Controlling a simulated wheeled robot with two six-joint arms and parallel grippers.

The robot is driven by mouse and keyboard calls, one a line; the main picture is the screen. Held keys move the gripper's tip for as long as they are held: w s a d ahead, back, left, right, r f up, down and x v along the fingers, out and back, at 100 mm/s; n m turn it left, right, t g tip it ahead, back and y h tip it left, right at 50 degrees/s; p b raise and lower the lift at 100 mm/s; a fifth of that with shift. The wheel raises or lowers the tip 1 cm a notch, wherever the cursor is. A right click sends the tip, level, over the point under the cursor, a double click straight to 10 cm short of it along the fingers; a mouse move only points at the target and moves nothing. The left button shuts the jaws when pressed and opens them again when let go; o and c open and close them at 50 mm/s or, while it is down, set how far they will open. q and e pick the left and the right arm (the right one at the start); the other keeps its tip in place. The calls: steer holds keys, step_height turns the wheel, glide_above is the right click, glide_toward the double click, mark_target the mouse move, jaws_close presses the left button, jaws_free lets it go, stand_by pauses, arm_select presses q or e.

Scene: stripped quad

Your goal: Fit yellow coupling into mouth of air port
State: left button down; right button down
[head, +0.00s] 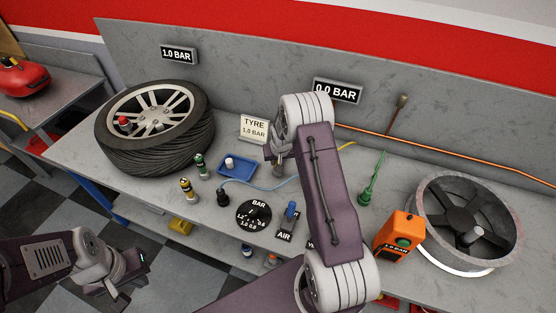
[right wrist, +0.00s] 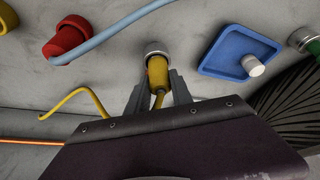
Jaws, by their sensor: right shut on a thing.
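In the right wrist view my right gripper (right wrist: 157,95) is shut on the yellow coupling (right wrist: 157,74), with a yellow hose at its near end. A silver ring (right wrist: 156,48) sits at the coupling's far end, against the grey surface. I cannot tell whether this ring is part of the coupling or the mouth of the air port, nor how deep any fit is. In the head view my right gripper (head: 276,157) is over the bench beside the tyre sign, partly hidden by my arm. My left gripper (head: 122,274) is open and empty, off the bench's front edge.
A blue tray (head: 236,166) with a white cap lies left of the right gripper; the tyre (head: 155,128) is beyond it. A fan (head: 468,222) and orange box (head: 399,238) stand at the right.

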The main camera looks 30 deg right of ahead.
steer(key=shift+s+f, duration=0.1)
steer(key=shift+f, duration=0.05)
steer(key=c, duration=1.1)
jaws_free()
